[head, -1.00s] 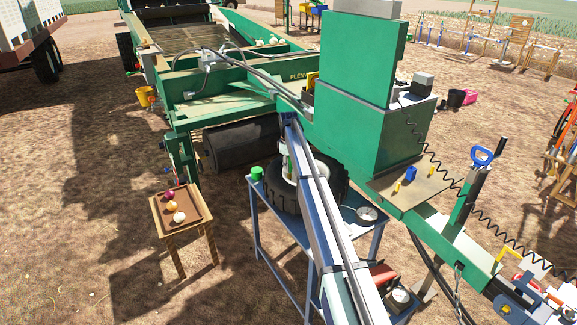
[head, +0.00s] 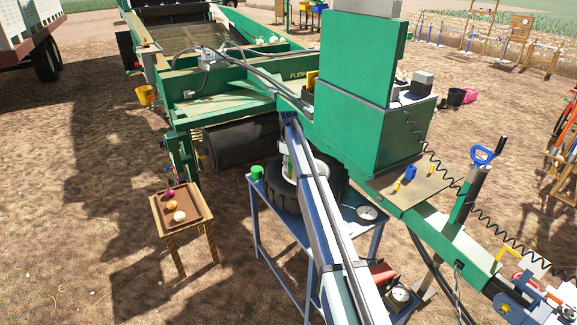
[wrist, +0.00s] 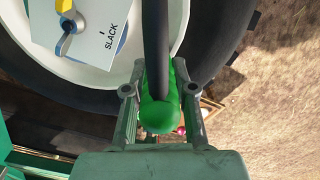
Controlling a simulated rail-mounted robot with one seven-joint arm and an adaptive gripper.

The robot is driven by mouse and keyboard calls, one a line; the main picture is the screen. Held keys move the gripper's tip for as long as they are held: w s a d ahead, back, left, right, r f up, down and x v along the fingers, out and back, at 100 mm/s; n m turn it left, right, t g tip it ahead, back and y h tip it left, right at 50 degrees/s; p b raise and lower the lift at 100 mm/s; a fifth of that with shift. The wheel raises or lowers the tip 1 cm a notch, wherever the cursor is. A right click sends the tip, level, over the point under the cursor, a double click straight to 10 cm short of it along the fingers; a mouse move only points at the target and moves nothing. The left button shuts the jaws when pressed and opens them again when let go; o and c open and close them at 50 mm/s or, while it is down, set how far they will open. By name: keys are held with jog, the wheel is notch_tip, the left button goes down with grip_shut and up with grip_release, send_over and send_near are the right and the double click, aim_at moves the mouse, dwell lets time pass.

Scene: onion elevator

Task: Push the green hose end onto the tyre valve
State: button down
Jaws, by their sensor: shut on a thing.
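In the wrist view my gripper (wrist: 161,92) is shut on the green hose end (wrist: 159,114), which lies between its two fingers. A black hose (wrist: 156,45) runs from it toward the top of the picture. The black tyre (wrist: 225,30) with its pale rim (wrist: 100,72) is beyond the gripper. In the head view the tyre (head: 333,188) lies on a blue table (head: 256,222), partly behind my arm. I cannot make out the tyre valve in either view, nor whether the hose end touches it.
A white plate marked SLACK with a yellow and grey knob (wrist: 66,22) is at the wrist view's upper left. The green machine (head: 350,130) stands close behind.

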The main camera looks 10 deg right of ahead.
jog(key=shift+f, duration=0.5)
jog(key=shift+c, duration=2.4)
grip_release()
jog(key=shift+r+p, duration=1.4)
jog(key=shift+r, duration=2.1)
jog(key=shift+f, duration=0.1)
